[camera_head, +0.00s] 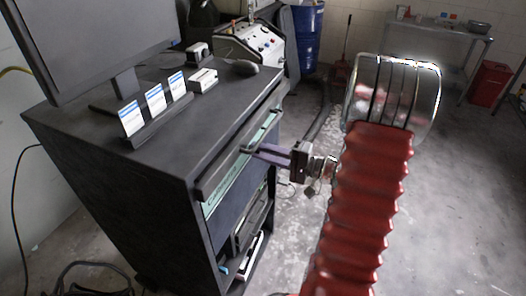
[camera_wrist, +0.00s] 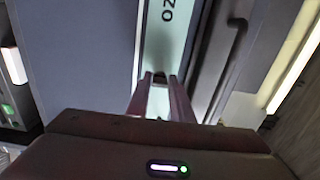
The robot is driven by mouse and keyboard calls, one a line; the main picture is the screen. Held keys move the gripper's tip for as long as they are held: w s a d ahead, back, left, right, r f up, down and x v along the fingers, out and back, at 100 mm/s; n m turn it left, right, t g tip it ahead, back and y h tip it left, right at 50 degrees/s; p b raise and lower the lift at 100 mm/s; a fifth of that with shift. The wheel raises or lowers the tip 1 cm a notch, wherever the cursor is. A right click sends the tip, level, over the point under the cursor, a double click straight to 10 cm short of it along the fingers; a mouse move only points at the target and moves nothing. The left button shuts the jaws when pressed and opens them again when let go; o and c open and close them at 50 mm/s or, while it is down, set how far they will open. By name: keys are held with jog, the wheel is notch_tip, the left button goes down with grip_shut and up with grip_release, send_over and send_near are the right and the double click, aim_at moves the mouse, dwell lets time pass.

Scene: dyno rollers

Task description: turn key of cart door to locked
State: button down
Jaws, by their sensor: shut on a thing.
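The dark cart (camera_head: 160,200) stands at the left in the head view, with a pale green lettered strip (camera_head: 226,185) across its front. My gripper (camera_head: 254,150) reaches in from the right, its fingertips at the upper part of that strip. In the wrist view my two purple-grey fingers (camera_wrist: 160,82) meet the pale strip (camera_wrist: 165,45) and are shut on a small dark thing, which looks like the key (camera_wrist: 160,77). Most of the key is hidden between the fingertips, and its turn angle cannot be told. A dark bar handle (camera_wrist: 228,60) lies to the right of the fingers.
Open shelves (camera_head: 250,235) sit low in the cart. A blue barrel (camera_head: 308,35) and a metal table (camera_head: 440,30) stand behind.

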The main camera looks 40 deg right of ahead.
jog(key=shift+f, duration=0.15)
jog(key=c, duration=1.6)
grip_release()
jog(key=shift+o, duration=0.2)
jog(key=shift+s, duration=0.1)
jog(key=v, duration=1.3)
jog(key=shift+s+d, duration=0.15)
jog(key=shift+s, duration=0.15)
